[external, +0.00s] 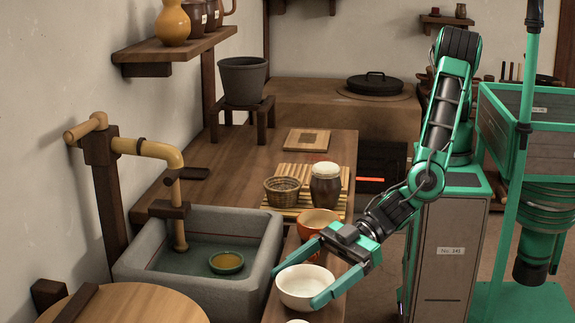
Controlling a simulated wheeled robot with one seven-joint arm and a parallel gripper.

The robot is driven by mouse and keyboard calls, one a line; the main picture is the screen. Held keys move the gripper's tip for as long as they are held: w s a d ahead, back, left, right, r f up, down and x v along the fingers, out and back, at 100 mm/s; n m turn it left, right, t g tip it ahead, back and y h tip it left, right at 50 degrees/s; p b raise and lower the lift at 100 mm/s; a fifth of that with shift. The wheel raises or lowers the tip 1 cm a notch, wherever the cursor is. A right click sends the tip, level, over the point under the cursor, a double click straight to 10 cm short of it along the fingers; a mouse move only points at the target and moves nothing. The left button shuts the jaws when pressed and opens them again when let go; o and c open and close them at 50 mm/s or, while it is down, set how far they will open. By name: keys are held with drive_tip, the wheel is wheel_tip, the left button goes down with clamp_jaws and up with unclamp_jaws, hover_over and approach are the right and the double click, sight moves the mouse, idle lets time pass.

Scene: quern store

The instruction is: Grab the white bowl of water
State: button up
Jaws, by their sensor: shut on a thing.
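A white bowl (300,292) stands on the narrow wooden counter (274,306) to the right of the stone sink. My gripper (294,287) reaches down from the right, with one green finger at the bowl's back left and the other at its front right. It is shut on the bowl's sides. The bowl looks upright, and its inside is pale. I cannot tell whether water is in it. The bowl's underside is out of sight, so I cannot tell if it touches the counter.
An orange cup (317,221) stands just behind my gripper. Another pale rim (297,321) shows at the bottom edge. The stone sink (136,272) holds a small green bowl (227,263). A lidded brown jar (325,189) and a basket (282,190) stand farther back.

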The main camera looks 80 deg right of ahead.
drive_tip(key=shift+r, duration=1.7)
drive_tip(key=s+a+r, duration=0.2)
drive_tip(key=s+r, duration=0.4)
drive_tip(key=s, duration=0.5)
drive_tip(key=shift+s+r, duration=0.15)
drive_tip(key=shift+r, duration=0.2)
